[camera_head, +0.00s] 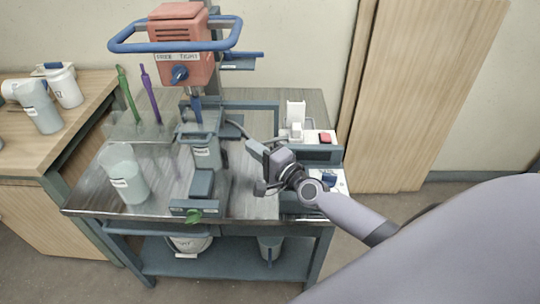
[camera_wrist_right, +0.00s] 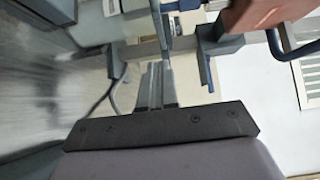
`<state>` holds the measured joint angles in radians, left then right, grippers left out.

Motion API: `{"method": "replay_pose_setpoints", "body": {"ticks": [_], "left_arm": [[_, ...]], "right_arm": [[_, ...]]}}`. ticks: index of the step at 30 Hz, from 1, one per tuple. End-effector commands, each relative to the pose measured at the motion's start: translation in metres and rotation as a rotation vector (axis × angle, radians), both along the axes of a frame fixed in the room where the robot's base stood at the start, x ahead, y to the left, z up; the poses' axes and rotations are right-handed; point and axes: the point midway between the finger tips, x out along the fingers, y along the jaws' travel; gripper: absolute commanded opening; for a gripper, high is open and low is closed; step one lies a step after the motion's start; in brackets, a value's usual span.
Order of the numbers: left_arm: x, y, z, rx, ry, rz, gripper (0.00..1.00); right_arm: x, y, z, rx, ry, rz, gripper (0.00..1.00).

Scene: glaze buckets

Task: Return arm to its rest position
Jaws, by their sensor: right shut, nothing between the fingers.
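My right arm comes in from the lower right of the head view. Its gripper (camera_head: 262,168) is over the right half of the metal bench (camera_head: 245,205), shut and empty. It is to the right of the grey bucket (camera_head: 206,152) under the mixer and appears apart from it. The orange mixer (camera_head: 182,62) with a blue handle ring stands at the back of the bench. In the right wrist view the dark gripper mount (camera_wrist_right: 160,127) crosses the lower middle, and the scene is tilted. My left gripper is not in view.
A pale translucent bucket (camera_head: 124,175) stands at the bench's left. Green (camera_head: 127,95) and purple (camera_head: 151,95) tools stand upright behind it. A wooden counter (camera_head: 62,115) holds white jugs (camera_head: 64,87).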

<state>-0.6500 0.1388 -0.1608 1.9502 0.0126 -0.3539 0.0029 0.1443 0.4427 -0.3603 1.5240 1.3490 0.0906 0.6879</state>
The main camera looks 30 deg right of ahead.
Motion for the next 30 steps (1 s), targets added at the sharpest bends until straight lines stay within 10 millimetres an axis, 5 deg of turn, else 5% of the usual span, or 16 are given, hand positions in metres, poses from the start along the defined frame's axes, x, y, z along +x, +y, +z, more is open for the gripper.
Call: {"method": "replay_pose_setpoints", "body": {"ticks": [9, 20, 25, 30], "left_arm": [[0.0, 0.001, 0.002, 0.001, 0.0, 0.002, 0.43], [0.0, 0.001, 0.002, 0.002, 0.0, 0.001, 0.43], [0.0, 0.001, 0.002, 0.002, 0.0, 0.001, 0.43], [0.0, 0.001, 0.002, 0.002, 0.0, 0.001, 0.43]], "right_arm": [[-0.039, -0.01, -0.001, 0.001, 0.0, -0.002, 0.0], [-0.048, -0.01, -0.002, -0.011, 0.0, 0.002, 0.0], [-0.072, 0.01, -0.025, -0.179, 0.012, 0.05, 0.0], [-0.121, 0.039, -0.066, -0.531, 0.03, 0.145, 0.0]]}}
